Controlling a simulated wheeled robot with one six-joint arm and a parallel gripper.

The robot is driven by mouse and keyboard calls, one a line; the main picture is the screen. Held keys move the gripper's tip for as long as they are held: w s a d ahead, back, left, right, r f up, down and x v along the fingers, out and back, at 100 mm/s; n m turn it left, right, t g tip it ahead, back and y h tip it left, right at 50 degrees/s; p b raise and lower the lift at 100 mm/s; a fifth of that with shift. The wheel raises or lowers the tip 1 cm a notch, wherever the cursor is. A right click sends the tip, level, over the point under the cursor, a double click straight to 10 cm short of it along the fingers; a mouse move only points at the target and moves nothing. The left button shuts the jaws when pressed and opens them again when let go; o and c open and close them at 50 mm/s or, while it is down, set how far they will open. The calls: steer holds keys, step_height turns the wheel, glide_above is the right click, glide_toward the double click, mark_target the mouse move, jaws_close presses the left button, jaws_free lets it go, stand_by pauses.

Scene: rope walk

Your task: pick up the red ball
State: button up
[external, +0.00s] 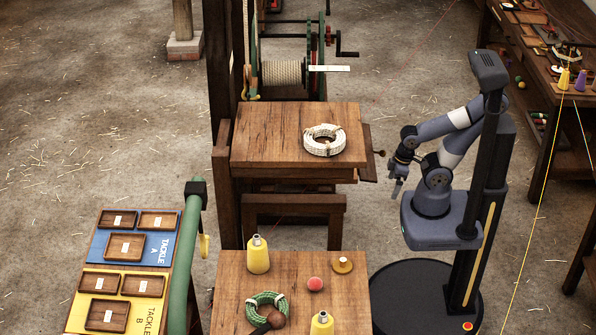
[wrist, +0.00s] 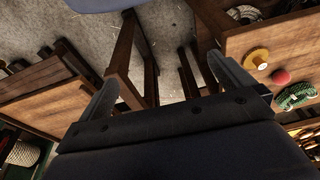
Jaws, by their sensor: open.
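The red ball (external: 315,284) lies on the near wooden table (external: 232,290), between a yellow cone-shaped bottle and a small yellow disc. In the wrist view the red ball (wrist: 281,76) is at the right, on the same table. My gripper (external: 398,188) is up and away from that table, beyond its far right corner, and holds nothing that I can see. In the wrist view its two fingers (wrist: 168,84) are spread wide apart, with the floor and table legs showing between them.
Around the ball stand a yellow disc with a knob (external: 342,265), two yellow bottles (external: 258,255) and a green rope coil (external: 267,306) beside a brown round-headed tool (external: 272,321). A second table (external: 262,140) bears a white rope coil (external: 323,140). Tackle trays (external: 125,246) are at left.

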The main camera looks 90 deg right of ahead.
steer(key=shift+s+f, duration=0.1)
steer(key=c, duration=0.6)
steer(key=shift+c, duration=0.2)
steer(key=m+g+y+b, duration=0.1)
steer(key=m+y+b, duration=1.2)
steer(key=m+b, duration=0.6)
glide_toward(315, 283)
steer(key=shift+d+f, duration=1.15)
steer(key=shift+f, duration=0.05)
steer(key=x, duration=0.5)
steer(key=shift+a+r+b, duration=0.1)
steer(key=shift+a+b, duration=0.15)
steer(key=shift+b, duration=0.05)
steer(key=shift+s+r+b+x, duration=0.15)
steer(key=shift+r+b+x, duration=0.05)
steer(key=shift+x, duration=1.1)
steer(key=shift+s+r+b+x, duration=0.1)
steer(key=shift+r+b+x, duration=0.1)
steer(key=shift+x, duration=1.15)
